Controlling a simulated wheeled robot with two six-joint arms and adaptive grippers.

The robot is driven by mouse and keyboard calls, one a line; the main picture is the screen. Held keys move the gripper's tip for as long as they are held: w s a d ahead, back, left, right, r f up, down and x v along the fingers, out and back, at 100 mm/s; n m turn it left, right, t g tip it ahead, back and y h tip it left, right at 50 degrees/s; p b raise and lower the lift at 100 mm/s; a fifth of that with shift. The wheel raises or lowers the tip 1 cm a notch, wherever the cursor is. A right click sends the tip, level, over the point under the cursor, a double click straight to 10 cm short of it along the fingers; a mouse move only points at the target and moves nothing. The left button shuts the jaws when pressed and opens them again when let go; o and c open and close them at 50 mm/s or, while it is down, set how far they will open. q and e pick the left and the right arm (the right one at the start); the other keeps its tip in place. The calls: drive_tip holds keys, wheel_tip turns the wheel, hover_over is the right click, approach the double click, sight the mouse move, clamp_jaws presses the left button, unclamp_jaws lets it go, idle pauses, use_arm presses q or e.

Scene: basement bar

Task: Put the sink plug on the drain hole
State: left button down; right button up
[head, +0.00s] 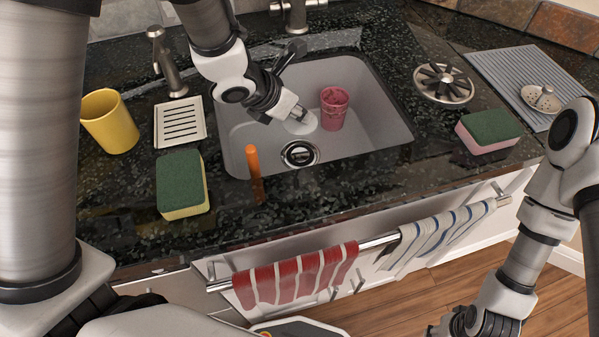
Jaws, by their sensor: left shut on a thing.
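My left gripper (299,115) reaches into the grey sink basin (370,140). It is shut on a pale, rounded thing that looks like the sink plug (303,126), partly hidden by the fingers. The drain hole (300,154), a metal ring with a dark centre, is in the basin floor, just nearer to me than the plug. The plug is apart from the drain in the picture; its exact height is hard to tell. My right gripper (468,324) is low at the bottom edge, in front of the cabinet, with its fingers cut off or hidden.
A pink cup (333,108) stands in the basin close right of the plug. An orange stick-like thing (254,162) rises at the front rim. A yellow cup (109,121), sponges (182,184) (488,130), a slotted dish (180,122) and a round metal piece (443,84) surround the sink.

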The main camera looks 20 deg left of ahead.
use_arm(q)
drive_tip(key=shift+s+f, duration=0.1)
drive_tip(key=shift+f, duration=0.8)
drive_tip(key=shift+m, duration=0.3)
wheel_tip(320, 180, down, 8)
drive_tip(key=shift+s+d+f+b, duration=0.1)
drive_tip(key=shift+d+f+b, duration=0.05)
drive_tip(key=shift+b, duration=0.75)
use_arm(e)
wheel_tip(320, 180, down, 3)
drive_tip(key=shift+f, duration=0.1)
use_arm(q)
drive_tip(key=shift+f, duration=0.1)
drive_tip(key=c, duration=1.1)
unclamp_jaws()
use_arm(e)
drive_tip(key=shift+f, duration=0.2)
use_arm(q)
drive_tip(key=shift+o, duration=0.2)
drive_tip(key=v, duration=0.7)
drive_tip(key=shift+s+r, duration=0.15)
drive_tip(key=shift+r, duration=0.2)
use_arm(e)
drive_tip(key=shift+r, duration=0.15)
